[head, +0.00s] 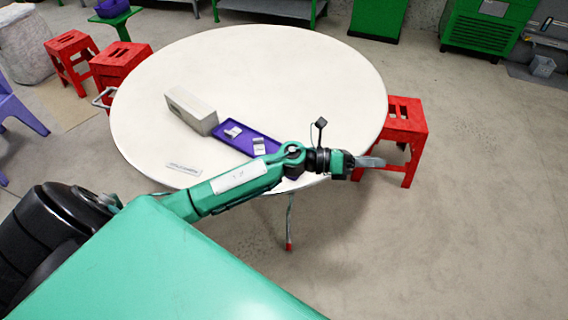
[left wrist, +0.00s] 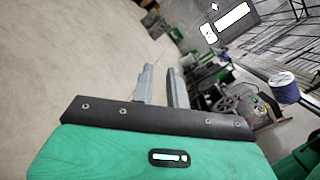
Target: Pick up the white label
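A small flat whitish strip with dark marks (head: 184,169), which looks like a label, lies on the white round table (head: 290,70) near its front left edge. Two small white pieces, one on the left (head: 233,132) and one on the right (head: 259,145), lie in a purple tray (head: 275,140); I cannot tell whether either is a label. My left gripper (head: 374,162) is beyond the table's front right edge, pointing right, away from these things. In the left wrist view its two grey fingers (left wrist: 162,88) stand apart with nothing between them. My right gripper is not in view.
A grey box (head: 191,111) stands on the table beside the tray. My left arm passes over the table's front edge and part of the tray. Red stools stand at the right (head: 404,130) and left (head: 118,62). The table's back half is clear.

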